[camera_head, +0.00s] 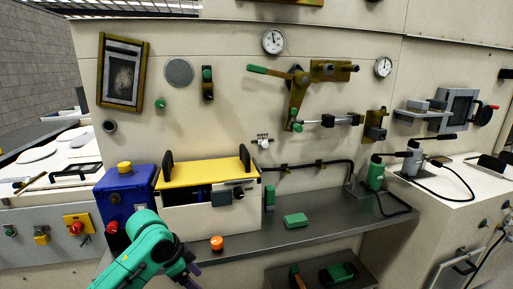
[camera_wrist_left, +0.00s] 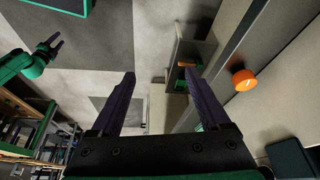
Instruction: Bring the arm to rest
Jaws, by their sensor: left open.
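My left arm, green, comes in at the bottom of the head view. Its dark gripper (camera_head: 188,272) is partly cut off by the lower edge, in front of the grey shelf. In the left wrist view the two dark fingers (camera_wrist_left: 160,82) are spread wide with nothing between them. They point past the shelf edge toward the floor. My right arm is not in the head view. A green arm with a small dark gripper (camera_wrist_left: 50,46), which looks like my right one, shows at the upper left of the left wrist view; its jaws are too small to judge.
A green block (camera_head: 295,220) lies further right. A lower shelf (camera_head: 352,262) holds green items.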

